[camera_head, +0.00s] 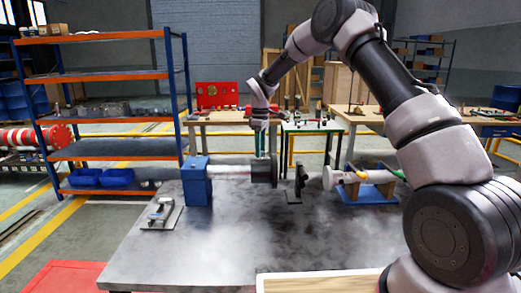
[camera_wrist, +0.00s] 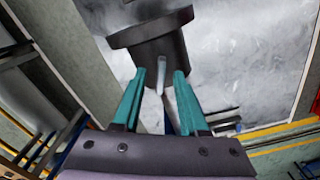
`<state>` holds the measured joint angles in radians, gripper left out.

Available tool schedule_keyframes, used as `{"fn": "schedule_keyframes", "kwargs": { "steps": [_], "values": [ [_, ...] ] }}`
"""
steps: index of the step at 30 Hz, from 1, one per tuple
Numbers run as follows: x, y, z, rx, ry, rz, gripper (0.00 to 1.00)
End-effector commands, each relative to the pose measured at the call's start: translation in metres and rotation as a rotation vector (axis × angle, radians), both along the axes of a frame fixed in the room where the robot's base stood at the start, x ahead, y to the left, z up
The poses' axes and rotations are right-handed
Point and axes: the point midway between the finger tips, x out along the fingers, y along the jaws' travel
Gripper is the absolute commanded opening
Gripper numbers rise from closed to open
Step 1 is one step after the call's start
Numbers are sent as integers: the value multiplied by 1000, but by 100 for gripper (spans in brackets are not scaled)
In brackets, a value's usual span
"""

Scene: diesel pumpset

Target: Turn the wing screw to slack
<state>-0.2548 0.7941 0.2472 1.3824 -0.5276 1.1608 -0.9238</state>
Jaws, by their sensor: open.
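My gripper (camera_head: 259,150) hangs point-down over the grey bench (camera_head: 240,260), just above a dark round block (camera_head: 264,171) at the end of a pale horizontal cylinder. In the wrist view my gripper (camera_wrist: 160,78) has its two teal fingers apart, with tips close to the dark block (camera_wrist: 152,35). A thin pale upright piece (camera_wrist: 161,75), which looks like the wing screw, stands in the gap between the fingers. I see no finger pressed against it. The fingers are blurred against the background in the head view, and the wing screw is not clear there.
A blue box (camera_head: 197,182) stands left of the dark block, and a black stand (camera_head: 296,184) to its right. A white cylinder (camera_head: 345,180) lies on a blue cradle (camera_head: 368,194) further right. A small clamp (camera_head: 160,212) lies at left. The bench's front middle is clear.

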Motion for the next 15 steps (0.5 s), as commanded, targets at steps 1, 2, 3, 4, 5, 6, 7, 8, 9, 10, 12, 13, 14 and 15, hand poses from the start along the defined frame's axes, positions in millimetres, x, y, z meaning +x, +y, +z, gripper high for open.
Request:
{"fn": "schedule_keyframes", "kwargs": {
  "steps": [1, 2, 3, 4, 5, 6, 7, 8, 9, 10, 12, 13, 14, 15],
  "values": [
    [0, 0, 0, 0, 0, 0, 42],
    [0, 0, 1, 0, 0, 0, 42],
    [0, 0, 3, 0, 0, 0, 42],
    [0, 0, 5, 0, 0, -1, 42],
    [0, 0, 8, 0, 0, -1, 42],
    [0, 0, 14, 1, -1, -1, 42],
    [0, 0, 19, 0, -2, -1, 42],
    [0, 0, 24, 1, -3, -1, 42],
    [1, 0, 33, 2, -4, 0, 42],
    [1, 0, 39, 1, -4, -1, 42],
    [0, 0, 54, 1, -3, -1, 42],
    [0, 0, 60, 2, -4, 0, 42],
    [0, 1, 66, 1, -3, -1, 42],
    [1, 1, 73, 2, -3, -1, 42]
  ]
}}
